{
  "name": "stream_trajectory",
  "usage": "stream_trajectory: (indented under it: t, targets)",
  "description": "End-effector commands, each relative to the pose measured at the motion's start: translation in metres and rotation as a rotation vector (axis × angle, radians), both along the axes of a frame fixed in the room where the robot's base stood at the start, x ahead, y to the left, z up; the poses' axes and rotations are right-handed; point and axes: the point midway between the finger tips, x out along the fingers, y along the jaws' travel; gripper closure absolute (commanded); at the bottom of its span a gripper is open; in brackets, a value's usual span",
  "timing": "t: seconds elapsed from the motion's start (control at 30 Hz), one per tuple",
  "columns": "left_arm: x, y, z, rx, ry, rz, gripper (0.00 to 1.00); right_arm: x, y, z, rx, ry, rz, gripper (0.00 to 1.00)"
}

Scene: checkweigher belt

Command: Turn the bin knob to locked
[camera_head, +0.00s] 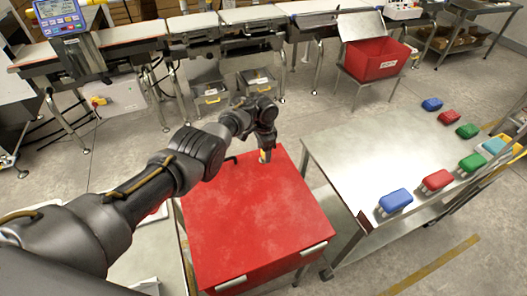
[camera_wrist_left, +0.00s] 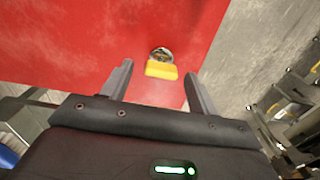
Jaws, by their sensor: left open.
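A yellow knob (camera_wrist_left: 162,70) on a round metal base sits near the edge of a red surface in the left wrist view. In the head view the knob (camera_head: 265,156) is a small yellow spot at the far edge of the red bin (camera_head: 250,215), mostly hidden by my gripper. My left gripper (camera_head: 266,150) is over it. In the left wrist view its two fingers stand apart, one on each side of the knob, with gaps showing, so it is open and empty. My right gripper is in neither view.
A second, open red bin (camera_head: 375,60) stands at the back right. The conveyor (camera_head: 190,25) runs along the back. Bare floor lies between.

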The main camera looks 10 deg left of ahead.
Motion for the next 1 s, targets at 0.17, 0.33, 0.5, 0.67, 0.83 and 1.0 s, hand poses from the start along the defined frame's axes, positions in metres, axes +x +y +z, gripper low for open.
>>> stream_trajectory:
  t: [0.17,0.33,0.5,0.67,0.83,1.0]
  targets:
    - [0.000,0.000,0.040,-0.001,-0.003,0.000,0.40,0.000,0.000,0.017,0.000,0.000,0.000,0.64]
    - [0.000,0.000,0.070,-0.001,-0.003,-0.001,0.40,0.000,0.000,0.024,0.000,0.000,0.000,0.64]
    - [-0.001,-0.001,0.090,-0.001,-0.002,-0.001,0.40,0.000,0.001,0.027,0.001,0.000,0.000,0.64]
    - [-0.001,0.000,0.095,0.001,-0.001,-0.001,0.40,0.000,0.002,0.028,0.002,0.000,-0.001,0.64]
    - [-0.001,0.000,0.095,0.001,0.000,-0.001,0.40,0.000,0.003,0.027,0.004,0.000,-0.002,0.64]
    - [-0.001,0.000,0.095,0.001,0.000,-0.001,0.40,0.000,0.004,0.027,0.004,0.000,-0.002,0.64]
